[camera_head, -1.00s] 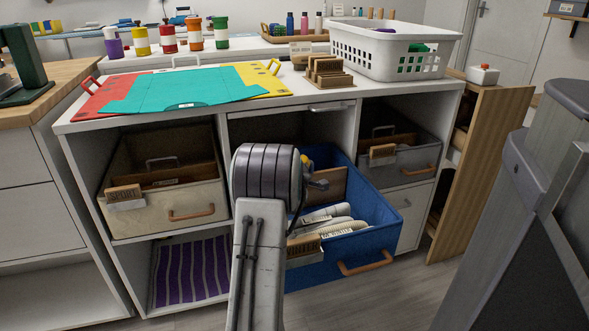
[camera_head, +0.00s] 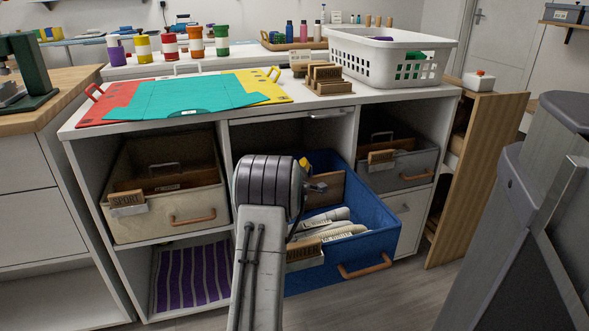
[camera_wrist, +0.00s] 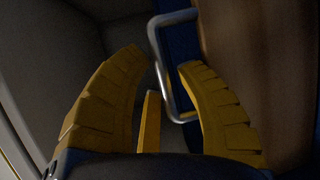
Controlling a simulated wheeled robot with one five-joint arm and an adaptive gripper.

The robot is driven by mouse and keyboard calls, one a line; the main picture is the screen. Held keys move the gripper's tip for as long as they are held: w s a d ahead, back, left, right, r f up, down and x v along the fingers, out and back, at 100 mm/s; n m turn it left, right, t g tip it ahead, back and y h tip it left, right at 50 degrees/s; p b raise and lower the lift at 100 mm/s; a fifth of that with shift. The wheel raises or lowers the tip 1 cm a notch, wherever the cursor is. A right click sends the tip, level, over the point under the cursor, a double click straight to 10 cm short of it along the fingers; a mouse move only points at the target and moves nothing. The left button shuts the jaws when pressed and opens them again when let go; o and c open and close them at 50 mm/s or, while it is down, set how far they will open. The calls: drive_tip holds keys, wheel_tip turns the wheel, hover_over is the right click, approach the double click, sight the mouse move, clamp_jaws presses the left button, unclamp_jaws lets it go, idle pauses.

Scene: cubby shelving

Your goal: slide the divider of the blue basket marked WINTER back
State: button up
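The blue basket (camera_head: 386,238) is pulled partly out of the middle cubby. A wooden tag marked WINTER (camera_head: 304,252) is at its front left. The brown divider (camera_head: 329,188) stands across the basket, behind pale rolled items; my arm hides its left part. In the wrist view the divider (camera_wrist: 250,50) is a brown board at the right, with a grey metal loop handle (camera_wrist: 155,42) beside it. My gripper (camera_wrist: 162,60) has its yellow fingers spread, with the handle reaching between them, near the right finger. I cannot tell whether they touch. In the head view the gripper is mostly hidden.
A beige basket marked SPORT (camera_head: 147,226) is in the left cubby and a grey basket (camera_head: 412,180) in the right one. A purple striped cloth (camera_head: 188,275) lies below left.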

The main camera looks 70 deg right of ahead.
drive_tip(key=shift+a, duration=0.1)
drive_tip(key=v, duration=1.1)
drive_tip(key=shift+s+a, duration=0.2)
drive_tip(key=shift+a, duration=0.15)
drive_tip(key=shift+r, duration=0.15)
idle(0.3)
